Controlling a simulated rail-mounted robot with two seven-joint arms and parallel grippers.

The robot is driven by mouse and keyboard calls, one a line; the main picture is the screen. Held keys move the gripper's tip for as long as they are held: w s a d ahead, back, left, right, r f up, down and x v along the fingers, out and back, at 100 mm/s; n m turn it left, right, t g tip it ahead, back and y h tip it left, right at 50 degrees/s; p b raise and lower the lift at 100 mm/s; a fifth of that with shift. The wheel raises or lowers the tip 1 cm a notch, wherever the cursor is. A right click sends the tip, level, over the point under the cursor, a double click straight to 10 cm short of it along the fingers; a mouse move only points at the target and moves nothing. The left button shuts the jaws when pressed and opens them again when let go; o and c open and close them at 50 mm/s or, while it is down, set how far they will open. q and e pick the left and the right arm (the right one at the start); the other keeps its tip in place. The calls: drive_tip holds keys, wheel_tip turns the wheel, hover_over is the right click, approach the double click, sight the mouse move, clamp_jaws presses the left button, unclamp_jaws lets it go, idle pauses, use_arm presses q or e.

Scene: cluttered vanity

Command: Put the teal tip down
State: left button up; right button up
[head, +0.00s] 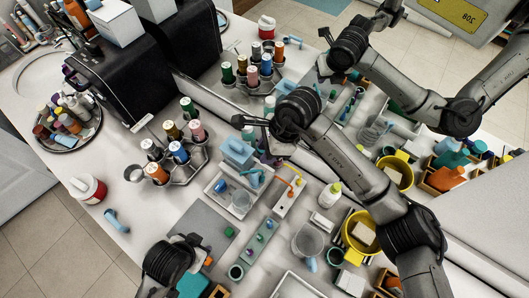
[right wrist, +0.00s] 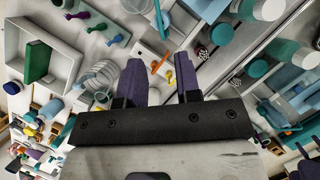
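A narrow grey tray (head: 256,250) in the front middle of the head view holds several small coloured pieces. One is a small teal piece (head: 249,252); I cannot tell if it is the teal tip. A small green piece (head: 229,231) lies on the grey mat (head: 196,222). My right gripper (head: 246,123) is above the counter near the blue box (head: 237,152). In the right wrist view its two dark fingers (right wrist: 161,82) are apart, with no held thing visible between them. My left gripper (head: 190,240) is low at the front; its fingertips are not clear.
A rack of spools (head: 173,160) stands left of the blue box. A white stand (head: 290,195) holds orange and yellow hooked pieces. A clear cup (head: 307,240), a white bottle (head: 330,194) and a yellow bowl (head: 358,236) are to the right.

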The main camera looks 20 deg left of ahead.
use_arm(q)
wheel_tip(320, 180, down, 3)
drive_tip(key=shift+a+b, duration=0.1)
drive_tip(key=shift+b, duration=0.9)
use_arm(e)
drive_tip(key=v, duration=1)
